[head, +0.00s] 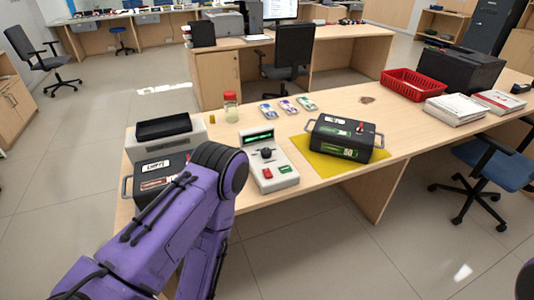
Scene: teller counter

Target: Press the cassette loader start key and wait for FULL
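A light grey device with a key panel (283,157) stands on the wooden counter. It has a lit green display (258,138), a dark knob (267,154), a red key (267,173) and a green key (286,169). The display text is too small to read. A black cassette (345,135) with a green "50" label lies on a yellow mat (318,164) to its right. A black cassette marked EMPTY (152,168) is at the left, partly hidden by my purple left arm. Neither of my grippers is in view.
A grey machine with a black top (170,145) stands behind the EMPTY cassette. A red-capped jar (230,106) and banknote bundles (287,107) are behind the device. A red basket (413,86) and paper stacks (455,109) are at right. The counter between is mostly clear.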

